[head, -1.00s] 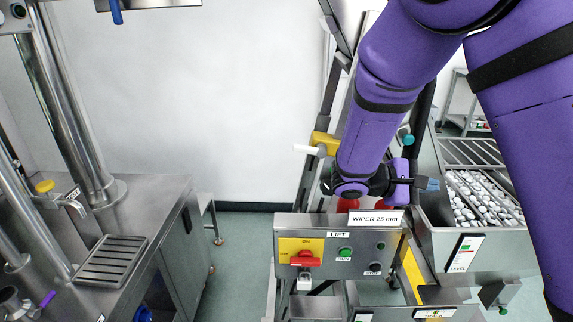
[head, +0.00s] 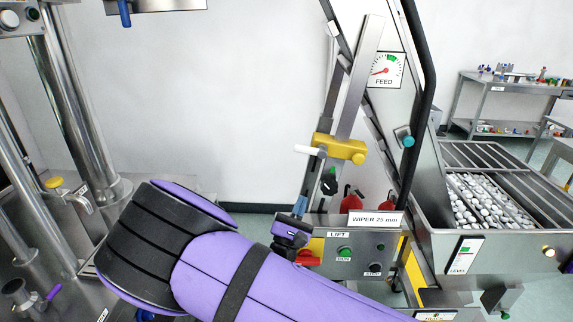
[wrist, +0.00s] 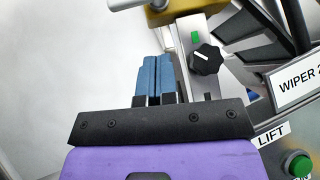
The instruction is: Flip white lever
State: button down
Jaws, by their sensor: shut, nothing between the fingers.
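The white lever (head: 308,151) sticks out to the left from the yellow clamp block (head: 340,149) on the slanted metal rail. My gripper (head: 300,204) is below the lever, apart from it, at the upper left edge of the LIFT panel. In the wrist view, my blue fingers (wrist: 153,76) are together with nothing between them. The lever (wrist: 124,4) shows there as a pale bar at the top edge, above the fingers, mostly cut off. The clamp block (wrist: 172,10) is beside it.
A black knob (wrist: 206,59) sits right of the fingers on the rail. The LIFT panel (head: 350,238) has a red switch (head: 307,258) and a green button (head: 345,252). A sloped black tube (head: 428,90) stands to the right. The space left of the lever is clear.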

aim_at(310, 151)
jog(key=a+n+t+y, duration=0.1)
jog(key=y, duration=0.1)
jog(key=s+a+f+n+t+y, duration=0.1)
jog(key=a+n+y, duration=0.1)
jog(key=a+f+n+t+y, duration=0.1)
jog(key=y, duration=0.1)
jog(key=shift+s+a, duration=0.15)
jog(key=shift+a, duration=0.1)
jog(key=s+r+x, duration=0.2)
jog(key=x, duration=1.1)
jog(key=shift+d, duration=0.15)
